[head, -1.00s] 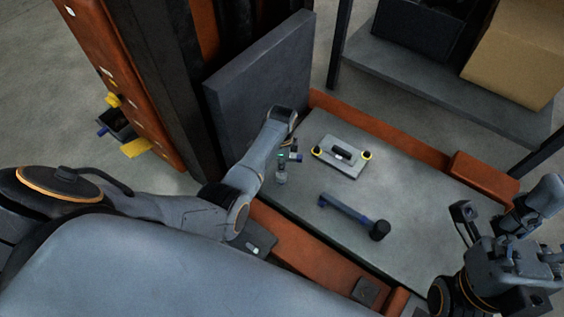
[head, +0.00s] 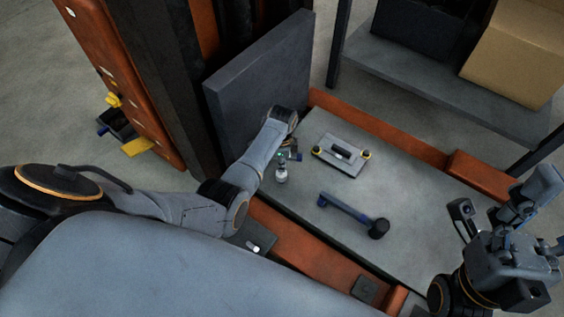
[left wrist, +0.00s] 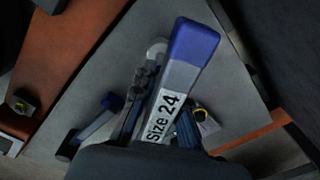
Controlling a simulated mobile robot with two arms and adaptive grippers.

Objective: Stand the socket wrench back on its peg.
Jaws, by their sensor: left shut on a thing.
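In the left wrist view a grey bar with a blue end and a "Size 24" label (left wrist: 183,75), which I take to be the socket wrench, stretches close in front of the camera. My left gripper (left wrist: 140,85) is shut on it; the bar and the dark housing hide much of the grip. In the head view my left gripper (head: 291,152) is over the table's left part, mostly hidden by my forearm. My right gripper (head: 485,214) is open and empty at the right edge. I cannot make out the peg.
A second blue-grey tool with a black round head (head: 352,213) lies on the grey table (head: 425,195). A flat plate with a dark handle and yellow-ringed ends (head: 342,155) lies behind it. A small pale bottle-like thing (head: 281,173) is near my left gripper. A dark upright panel (head: 258,80) borders the left.

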